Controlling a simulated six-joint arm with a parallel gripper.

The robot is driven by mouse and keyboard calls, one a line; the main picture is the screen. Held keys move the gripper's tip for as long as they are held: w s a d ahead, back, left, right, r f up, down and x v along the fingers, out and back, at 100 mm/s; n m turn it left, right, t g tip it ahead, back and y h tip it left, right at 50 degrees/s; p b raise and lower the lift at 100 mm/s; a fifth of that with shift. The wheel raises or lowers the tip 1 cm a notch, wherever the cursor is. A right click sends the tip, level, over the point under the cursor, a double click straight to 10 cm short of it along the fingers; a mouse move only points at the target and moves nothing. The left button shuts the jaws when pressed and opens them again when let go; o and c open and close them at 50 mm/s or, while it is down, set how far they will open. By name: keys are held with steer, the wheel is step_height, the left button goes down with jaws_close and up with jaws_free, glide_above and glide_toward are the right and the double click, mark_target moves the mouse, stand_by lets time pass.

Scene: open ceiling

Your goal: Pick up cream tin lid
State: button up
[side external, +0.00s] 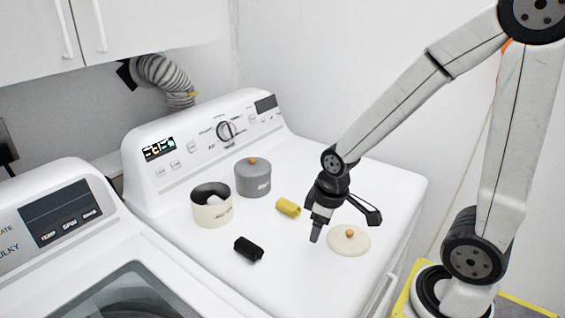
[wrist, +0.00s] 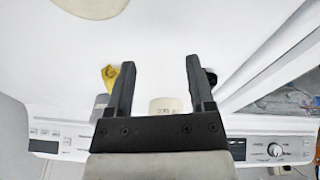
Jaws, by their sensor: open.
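In the wrist view part of the cream lid (wrist: 88,8) shows at the upper left, cut off by the frame edge and beyond my fingertips. My gripper (side external: 343,228) is open and empty, above the machine top beside the lid; its fingers (wrist: 160,62) are apart in the wrist view. The open cream tin (side external: 211,208) stands to the left; part of the tin (wrist: 166,104) also shows between my fingers in the wrist view.
A grey lidded tin (side external: 252,178) stands near the control panel (side external: 215,135). A yellow roll-like piece (side external: 288,207) and a black one (side external: 248,250) lie on the top. A second machine (side external: 65,235) is at the left. The top right of the lid is clear.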

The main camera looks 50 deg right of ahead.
mark_target(350, 231)
steer(key=s+d+n, duration=0.1)
steer(key=d+n, duration=0.1)
steer(key=n, duration=0.1)
steer(key=s+d+r+n+g, duration=0.1)
steer(key=d+n, duration=0.2)
steer(key=d+r+n, duration=0.1)
steer(key=d+n, duration=0.1)
steer(key=shift+s+d+n+g, duration=0.2)
steer(key=shift+s+n+g, duration=0.2)
steer(key=shift+s+d+r+n, duration=0.2)
steer(key=shift+s+d+n, duration=0.35)
steer(key=shift+n, duration=0.45)
steer(key=shift+w+d+f, duration=0.1)
steer(key=shift+f, duration=0.05)
steer(key=shift+f, duration=1.2)
steer(key=shift+f, duration=2.6)
jaws_close()
